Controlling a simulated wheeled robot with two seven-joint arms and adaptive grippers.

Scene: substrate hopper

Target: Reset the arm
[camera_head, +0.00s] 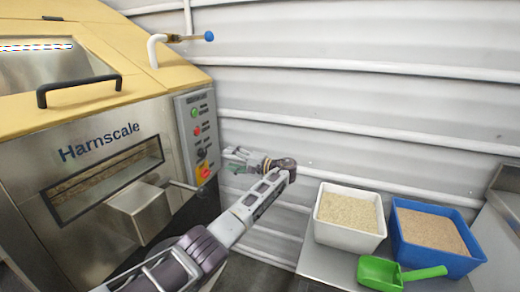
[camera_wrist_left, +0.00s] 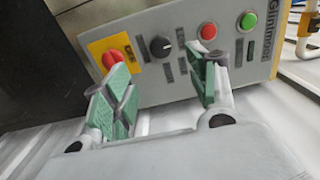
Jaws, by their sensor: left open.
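My left arm reaches in from the bottom of the head view, and its left gripper (camera_head: 236,160) is beside the control panel of the hopper machine. In the left wrist view the gripper (camera_wrist_left: 165,92) has its two green-padded fingers apart with nothing between them. The control panel (camera_head: 197,130) shows a green button, a red button, a dark knob and a red emergency stop on a yellow plate. The panel also shows in the left wrist view (camera_wrist_left: 180,62), beyond the fingers. I cannot tell whether the fingers touch it. My right gripper is not in view.
The Harnscale hopper (camera_head: 100,200) stands at left, with a black handle (camera_head: 78,90) on its yellow top. A white bin (camera_head: 350,237) and a blue bin (camera_head: 468,265), both filled with granular material, stand on a bench at right. A green scoop (camera_head: 380,272) lies before them.

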